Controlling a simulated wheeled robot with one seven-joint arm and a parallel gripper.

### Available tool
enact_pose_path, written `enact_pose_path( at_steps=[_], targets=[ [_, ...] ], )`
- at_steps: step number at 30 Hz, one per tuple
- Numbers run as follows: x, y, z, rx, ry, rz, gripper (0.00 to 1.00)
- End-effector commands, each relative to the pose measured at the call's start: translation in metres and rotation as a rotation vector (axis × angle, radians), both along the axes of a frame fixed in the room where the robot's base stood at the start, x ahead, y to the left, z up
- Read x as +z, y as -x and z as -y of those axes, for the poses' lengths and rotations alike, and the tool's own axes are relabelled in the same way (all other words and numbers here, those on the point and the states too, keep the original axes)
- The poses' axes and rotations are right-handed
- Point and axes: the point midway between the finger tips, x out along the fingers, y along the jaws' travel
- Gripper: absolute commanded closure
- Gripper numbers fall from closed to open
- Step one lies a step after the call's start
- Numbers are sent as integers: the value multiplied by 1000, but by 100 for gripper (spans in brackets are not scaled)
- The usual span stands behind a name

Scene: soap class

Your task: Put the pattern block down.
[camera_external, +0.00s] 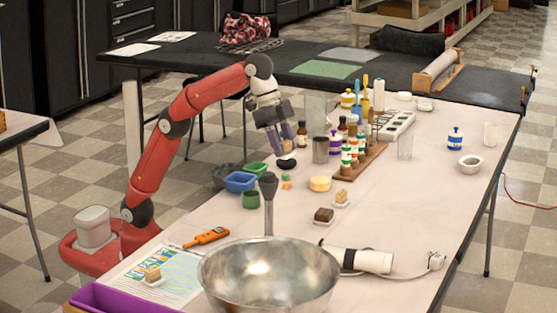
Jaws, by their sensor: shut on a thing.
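My gripper (281,148) points down over the far left part of the long table (400,215). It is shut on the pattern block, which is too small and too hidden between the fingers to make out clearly. A dark rounded thing (286,163) shows right under the fingertips; I cannot tell whether it touches them. Small orange and green pieces (286,186) lie on the table just below it in the picture.
Blue (240,182) and green (256,169) containers stand left of the gripper. A clear cylinder (320,149) and a wooden rack of bottles (368,160) stand close on the right. A yellow round piece (320,184) and a large metal bowl (270,285) are nearer. The table's right part has free room.

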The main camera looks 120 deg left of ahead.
Motion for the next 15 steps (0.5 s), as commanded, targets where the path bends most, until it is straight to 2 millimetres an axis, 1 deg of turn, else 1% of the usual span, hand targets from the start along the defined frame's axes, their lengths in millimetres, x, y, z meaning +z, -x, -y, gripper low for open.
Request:
enact_pose_path(
  at_steps=[1, 2, 3, 5, 6, 8, 9, 11, 12, 15],
  targets=[
    [-12, -1, 32, -32, -1, -4, 81],
    [-17, -1, 48, -44, -1, -4, 81],
    [-23, -1, 69, -60, -1, -5, 81],
    [-33, 2, 101, -83, -2, -5, 81],
    [-39, 4, 122, -99, -2, -5, 81],
    [-48, 10, 153, -122, -2, -5, 81],
    [-54, 15, 173, -136, -2, -4, 81],
    [-63, 23, 202, -159, -3, -4, 81],
    [-68, 29, 220, -173, -3, -3, 81],
    [-78, 44, 259, -201, -4, 1, 81]
  ],
)
